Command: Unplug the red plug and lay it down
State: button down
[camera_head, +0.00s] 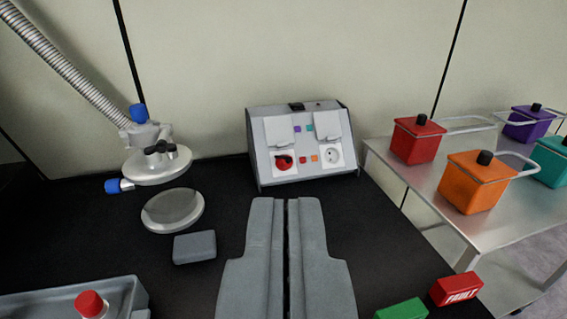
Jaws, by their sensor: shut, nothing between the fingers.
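The red plug (284,162) sits in the left socket of a grey sloped socket box (259,141) at the back of the black table. The lids above both sockets are raised. The right socket (331,156) is empty. My gripper (287,200) is at the bottom middle of the view, pointing toward the box. Its two fingers are together with only a thin dark line between them, and it holds nothing. In the picture the fingertips lie below the box, apart from the plug.
A metal flange with blue knobs (157,165) hangs from a hose at left, above a round disc (173,209). A grey block (194,246) lies nearby. Red (456,289) and green (402,309) blocks lie at front right. A side cart (395,165) holds several coloured pots.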

jog(key=c, duration=1.7)
grip_release()
jog(key=shift+w, duration=0.1)
jog(key=o, duration=1.1)
jog(key=shift+g, duration=0.6)
jog(key=w, duration=0.2)
jog(key=w+f, duration=0.1)
jog(key=w, duration=0.1)
jog(key=shift+w+d, duration=0.15)
jog(key=shift+w, duration=0.15)
jog(key=shift+o, duration=0.4)
jog(key=w+f+n+g, duration=0.1)
jog(key=w+f, duration=0.3)
jog(key=w, duration=0.6)
jog(key=shift+w+d+g, duration=0.3)
jog(key=shift+w+g, duration=0.1)
jog(key=shift+g, duration=0.3)
jog(key=n+g+y, duration=0.2)
jog(key=g+y, duration=0.1)
jog(key=g, duration=0.1)
send_near(288, 161)
jog(key=shift+x, duration=5.6)
